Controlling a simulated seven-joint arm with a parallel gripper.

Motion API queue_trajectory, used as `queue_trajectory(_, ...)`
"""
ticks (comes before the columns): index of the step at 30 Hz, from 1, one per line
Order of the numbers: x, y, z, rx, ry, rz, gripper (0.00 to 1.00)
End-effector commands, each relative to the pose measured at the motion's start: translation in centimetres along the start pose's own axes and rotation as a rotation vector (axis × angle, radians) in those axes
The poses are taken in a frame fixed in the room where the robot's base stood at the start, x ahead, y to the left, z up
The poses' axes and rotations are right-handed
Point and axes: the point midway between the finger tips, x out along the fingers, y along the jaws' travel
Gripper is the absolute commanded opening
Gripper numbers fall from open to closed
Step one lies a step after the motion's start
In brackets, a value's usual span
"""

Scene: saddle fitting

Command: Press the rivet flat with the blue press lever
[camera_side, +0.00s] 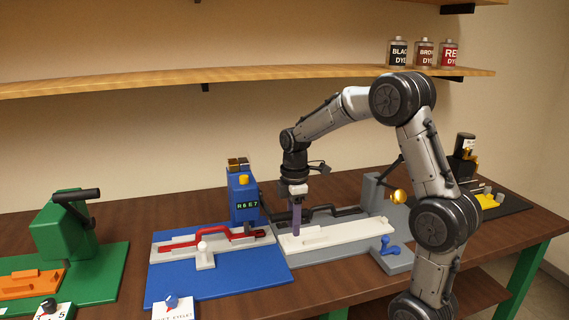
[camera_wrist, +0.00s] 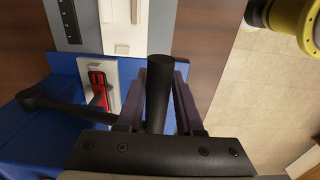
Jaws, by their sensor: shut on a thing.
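The blue press (camera_side: 243,198) stands at the back of a blue base, with a lit display and a yellow part on top. Its black lever arm (camera_wrist: 75,112) runs from the blue body towards my gripper. My gripper (camera_side: 297,228) points down, right of the blue press; its purple fingers (camera_wrist: 180,100) are shut on the black cylindrical lever grip (camera_wrist: 159,85). A red part (camera_side: 230,234) lies on a pale fixture in front of the press; it also shows in the wrist view (camera_wrist: 98,88). I cannot make out the rivet.
A green press (camera_side: 62,230) with a black handle stands at the left. A grey station (camera_side: 375,192) with a pale bar (camera_side: 335,238) and a small blue lever (camera_side: 384,244) is close at the right. Shelves with dye cans (camera_side: 424,53) hang above.

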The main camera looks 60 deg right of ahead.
Motion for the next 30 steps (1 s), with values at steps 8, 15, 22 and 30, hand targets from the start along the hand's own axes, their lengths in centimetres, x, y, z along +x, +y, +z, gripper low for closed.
queue_trajectory(8, -0.3, -0.5, 0.2, 0.001, -0.006, -0.018, 0.06)
queue_trajectory(15, -0.5, -0.5, 0.2, 0.001, -0.006, -0.017, 0.06)
queue_trajectory(22, -1.8, -0.2, 0.1, 0.001, -0.004, -0.014, 0.08)
queue_trajectory(30, -2.7, 0.0, 0.0, 0.0, -0.003, -0.014, 0.12)
